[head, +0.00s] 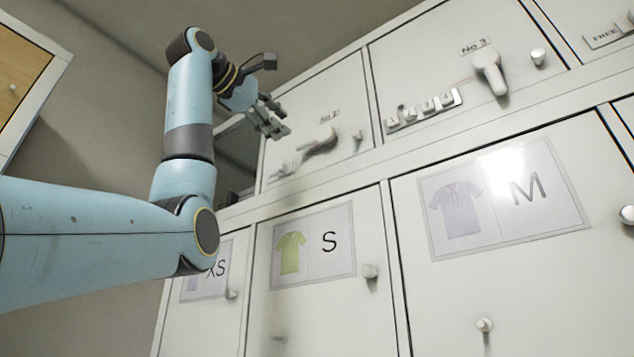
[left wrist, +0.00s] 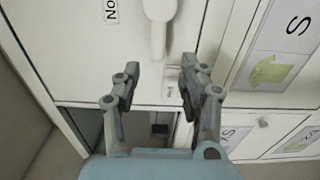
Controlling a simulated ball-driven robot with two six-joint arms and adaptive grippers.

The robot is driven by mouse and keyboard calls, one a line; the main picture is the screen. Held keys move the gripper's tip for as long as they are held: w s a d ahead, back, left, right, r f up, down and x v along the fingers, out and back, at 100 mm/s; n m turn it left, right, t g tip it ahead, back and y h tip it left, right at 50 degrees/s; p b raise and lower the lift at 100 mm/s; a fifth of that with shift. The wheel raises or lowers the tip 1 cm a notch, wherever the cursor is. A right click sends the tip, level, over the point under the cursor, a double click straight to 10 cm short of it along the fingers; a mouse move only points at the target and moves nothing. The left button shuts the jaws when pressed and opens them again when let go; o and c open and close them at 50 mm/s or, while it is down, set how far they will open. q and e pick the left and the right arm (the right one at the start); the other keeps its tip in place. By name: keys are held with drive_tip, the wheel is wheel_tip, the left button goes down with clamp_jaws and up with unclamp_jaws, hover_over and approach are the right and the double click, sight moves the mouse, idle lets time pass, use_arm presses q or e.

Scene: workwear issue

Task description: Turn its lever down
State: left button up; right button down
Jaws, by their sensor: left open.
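The lever of locker No 2 (head: 320,143) is a pale grey handle on a white upper door. It points left, roughly sideways, in the head view. In the left wrist view the lever (left wrist: 157,28) enters from the top edge, beyond the fingertips. My left gripper (head: 270,120) is open and empty, up and to the left of that lever. Its two fingers (left wrist: 160,80) stand apart with nothing between them, and I see no contact with the lever. My right gripper is out of view.
Locker No 3 has a lever (head: 490,72) hanging down, a knob (head: 538,57) and a button strip (head: 424,110). Lower doors carry shirt signs, including S (head: 314,245) and M (head: 504,198), with protruding knobs. A dark open compartment (left wrist: 85,122) lies beside the left gripper.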

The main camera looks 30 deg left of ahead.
sight(305, 141)
use_arm(q)
drive_tip(key=w+p, duration=0.2)
drive_tip(key=w, duration=0.1)
drive_tip(key=w+p, duration=0.1)
drive_tip(key=shift+w+d+r, duration=0.2)
drive_tip(key=shift+w+r, duration=0.1)
drive_tip(key=shift+w, duration=0.1)
drive_tip(key=w+p, duration=0.1)
drive_tip(key=w, duration=0.2)
drive_tip(key=shift+w+d+f+p, duration=0.1)
drive_tip(key=shift+w+d+p, duration=0.05)
drive_tip(key=shift+w+p, duration=0.5)
drive_tip(key=shift+w, duration=0.3)
drive_tip(key=shift+f, duration=0.1)
drive_tip(key=shift+c, duration=0.2)
drive_tip(key=shift+w, duration=0.1)
drive_tip(key=shift+c, duration=1.2)
drive_tip(key=c, duration=0.5)
clamp_jaws()
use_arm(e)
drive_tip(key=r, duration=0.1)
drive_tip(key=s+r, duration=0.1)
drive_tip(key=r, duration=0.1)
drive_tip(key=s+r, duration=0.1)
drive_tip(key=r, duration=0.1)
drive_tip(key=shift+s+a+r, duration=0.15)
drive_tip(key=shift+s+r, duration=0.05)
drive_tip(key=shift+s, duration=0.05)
